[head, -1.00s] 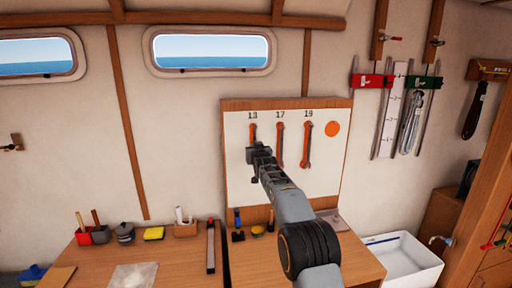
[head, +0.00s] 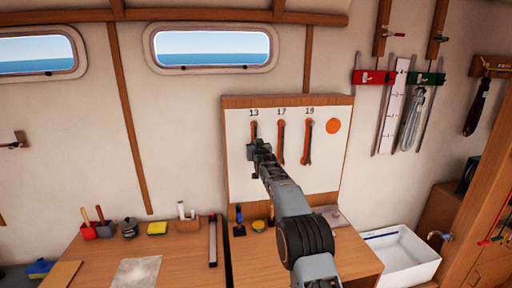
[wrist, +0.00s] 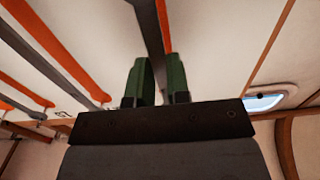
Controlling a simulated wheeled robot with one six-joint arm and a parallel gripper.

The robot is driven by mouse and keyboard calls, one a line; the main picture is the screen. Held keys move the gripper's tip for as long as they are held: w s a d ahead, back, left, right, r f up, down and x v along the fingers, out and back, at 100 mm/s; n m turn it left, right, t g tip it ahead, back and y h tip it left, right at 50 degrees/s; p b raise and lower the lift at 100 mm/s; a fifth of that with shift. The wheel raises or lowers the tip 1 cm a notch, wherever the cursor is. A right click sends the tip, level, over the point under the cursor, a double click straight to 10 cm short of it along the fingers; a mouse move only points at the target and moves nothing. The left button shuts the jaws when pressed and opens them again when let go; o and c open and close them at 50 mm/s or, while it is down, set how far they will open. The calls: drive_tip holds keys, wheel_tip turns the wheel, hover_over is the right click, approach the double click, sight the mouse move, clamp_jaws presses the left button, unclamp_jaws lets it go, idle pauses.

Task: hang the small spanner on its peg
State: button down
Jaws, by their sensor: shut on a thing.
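The small spanner (wrist: 150,22) is a grey bar between the green fingers of my gripper (wrist: 159,82) in the wrist view. An orange strip shows along its right side. In the head view my gripper (head: 256,150) is in front of the board (head: 235,185), under the number 13, and covers the lower part of that place. Orange (head: 253,127) shows above the gripper there. The peg cannot be made out, nor whether the spanner touches it.
Spanners on orange shapes hang under 17 (head: 281,140) and 19 (head: 306,140), right of my gripper. An orange disc (head: 334,126) is at the board's upper right. A white basin (head: 405,260) stands right.

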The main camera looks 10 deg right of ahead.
drive_tip(key=c, duration=1)
unclamp_jaws()
